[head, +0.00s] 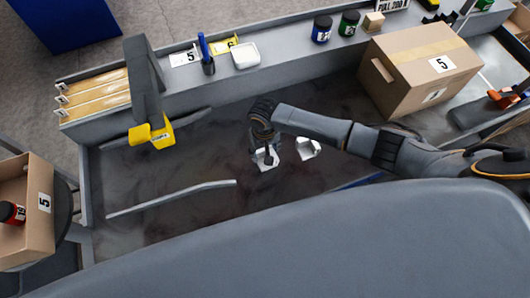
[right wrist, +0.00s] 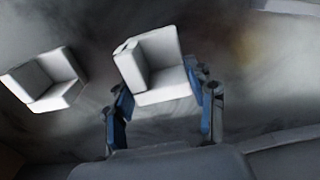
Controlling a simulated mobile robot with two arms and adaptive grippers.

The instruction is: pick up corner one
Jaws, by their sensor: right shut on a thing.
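A white corner piece (head: 266,160) is held between the fingers of my right gripper (head: 262,143), over the dark work surface. In the right wrist view the blue-padded fingers of the right gripper (right wrist: 165,110) close on both sides of this corner piece (right wrist: 154,68). I cannot tell whether it touches the surface. A second white corner piece (head: 308,148) lies free just to the right; it also shows at the left in the right wrist view (right wrist: 44,80). My left gripper is not in view.
A grey machine with a yellow head (head: 150,132) stands at the left. A long grey strip (head: 170,198) lies in front of it. A cardboard box (head: 420,66) marked 5 sits at the back right. A white dish (head: 245,56) and jars (head: 322,28) line the back ledge.

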